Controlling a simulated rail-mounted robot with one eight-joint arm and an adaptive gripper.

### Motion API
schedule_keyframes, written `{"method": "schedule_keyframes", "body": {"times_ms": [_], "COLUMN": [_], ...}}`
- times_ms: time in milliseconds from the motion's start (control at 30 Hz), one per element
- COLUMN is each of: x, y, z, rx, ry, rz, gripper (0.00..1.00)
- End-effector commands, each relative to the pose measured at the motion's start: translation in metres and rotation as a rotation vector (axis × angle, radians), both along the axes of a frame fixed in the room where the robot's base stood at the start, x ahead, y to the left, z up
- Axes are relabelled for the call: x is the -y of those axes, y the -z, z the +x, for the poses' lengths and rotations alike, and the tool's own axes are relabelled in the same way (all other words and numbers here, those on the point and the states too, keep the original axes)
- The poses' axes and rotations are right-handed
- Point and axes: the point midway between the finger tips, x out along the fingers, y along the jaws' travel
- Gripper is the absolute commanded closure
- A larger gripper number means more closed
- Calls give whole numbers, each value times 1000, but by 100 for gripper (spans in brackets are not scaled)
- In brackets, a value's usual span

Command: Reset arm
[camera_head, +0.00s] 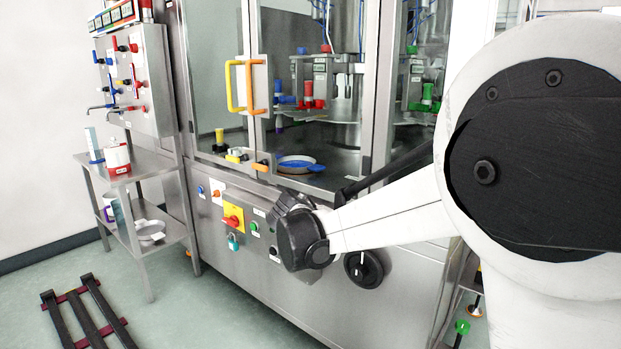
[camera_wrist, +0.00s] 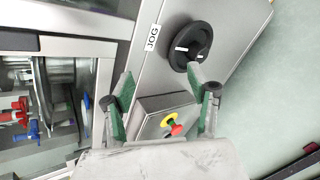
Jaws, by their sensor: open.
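My gripper (camera_wrist: 160,85) is open in the wrist view, with its two green-padded fingers spread apart and nothing between them. It points toward a grey machine panel with a black dial (camera_wrist: 187,44) beside a JOG label. A small box with a red and yellow button (camera_wrist: 171,125) shows between the fingers, farther off. In the head view my white arm reaches in from the right, across the machine's front. Its dark wrist end is in front of the control panel, and the gripper fingers are not clearly visible there.
The steel machine (camera_head: 330,292) has glass doors with yellow and orange handles (camera_head: 244,86). A blue dish (camera_head: 300,164) sits inside. A steel side table (camera_head: 140,166) holds a red-and-white container (camera_head: 117,157). A dark slatted rack (camera_head: 88,314) lies on the floor at left; open floor surrounds it.

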Motion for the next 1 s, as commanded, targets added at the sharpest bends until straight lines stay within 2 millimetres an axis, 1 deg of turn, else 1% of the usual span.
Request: {"method": "schedule_keyframes", "body": {"times_ms": [33, 200, 367, 500, 800, 1000], "x": [12, 43, 67, 84, 109, 118], "y": [-7, -23, -34, -40, -40, -32], "z": [-13, -53, -95, -133, -218, -272], "rx": [7, 34, 62, 89, 152, 198], "ry": [24, 108, 193, 273, 458, 591], "rz": [46, 208, 361, 495, 778, 965], "gripper": [46, 46, 46, 46, 46, 46]}}
